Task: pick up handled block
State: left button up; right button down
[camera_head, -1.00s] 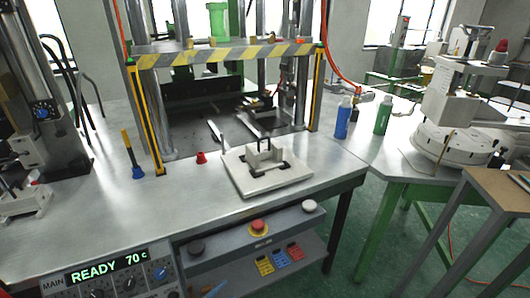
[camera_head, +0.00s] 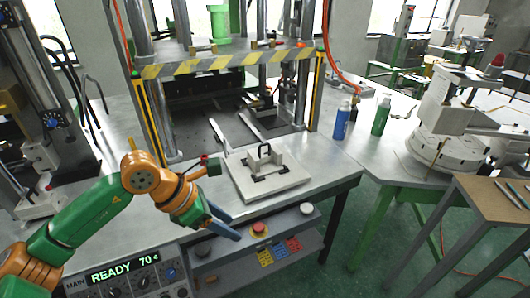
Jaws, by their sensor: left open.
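The handled block (camera_head: 266,164) is grey with a dark upright loop handle on top. It sits on a pale square plate (camera_head: 284,188) on the metal bench, in front of the press. My left gripper (camera_head: 215,198) is at the left of the plate, with its fingers spread apart and nothing between them. One finger is near the small red-capped item and the other is lower, over the bench's front edge. The gripper is apart from the handle. My right gripper is out of view.
The press frame with a yellow-black striped bar (camera_head: 228,64) stands behind the plate. Blue (camera_head: 342,120) and green (camera_head: 381,116) bottles stand to the right. A control panel (camera_head: 125,276) and red button (camera_head: 259,228) are below the front edge. Bench right of the plate is clear.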

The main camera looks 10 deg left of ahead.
aim_at(271, 163)
jog(key=i, duration=1.4)
